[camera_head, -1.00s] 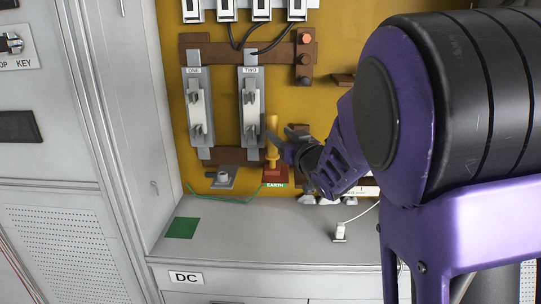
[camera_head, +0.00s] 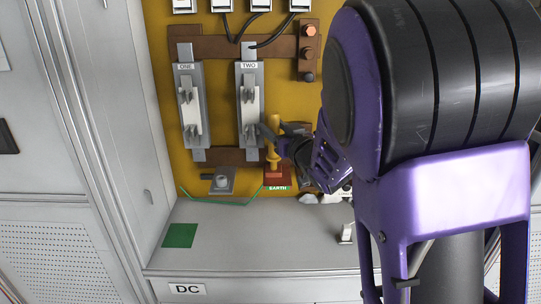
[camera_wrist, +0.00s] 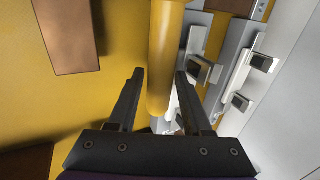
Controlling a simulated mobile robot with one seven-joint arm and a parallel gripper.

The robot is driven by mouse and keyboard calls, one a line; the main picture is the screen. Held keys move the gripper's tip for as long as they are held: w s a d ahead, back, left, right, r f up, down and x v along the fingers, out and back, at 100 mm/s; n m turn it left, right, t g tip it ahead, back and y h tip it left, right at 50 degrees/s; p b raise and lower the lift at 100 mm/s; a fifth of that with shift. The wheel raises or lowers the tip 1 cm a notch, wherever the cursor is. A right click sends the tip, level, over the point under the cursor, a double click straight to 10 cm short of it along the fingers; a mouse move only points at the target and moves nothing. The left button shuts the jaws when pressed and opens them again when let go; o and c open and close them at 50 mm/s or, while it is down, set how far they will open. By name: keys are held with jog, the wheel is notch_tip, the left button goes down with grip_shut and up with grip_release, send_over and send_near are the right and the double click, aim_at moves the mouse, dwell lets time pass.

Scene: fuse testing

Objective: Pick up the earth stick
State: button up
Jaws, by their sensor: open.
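The earth stick (camera_head: 273,139) is a yellow rod standing upright in a red-brown holder (camera_head: 277,177) above the green EARTH label. In the wrist view the yellow stick (camera_wrist: 164,60) runs down between the fingers of my gripper (camera_wrist: 160,72). The fingers are open, one on each side of the stick, with gaps visible on both sides. In the head view my gripper (camera_head: 272,134) is at the stick's height, reaching in from the right. The stick's far end is out of the wrist view.
Fuse holders ONE (camera_head: 190,105) and TWO (camera_head: 249,105) stand on the yellow panel just left of the stick. A grey shelf (camera_head: 260,235) below carries a green square (camera_head: 180,235) and a small white object (camera_head: 347,233). A grey cabinet wall bounds the left.

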grip_shut()
jog(key=shift+r, duration=0.1)
dwell(1.3)
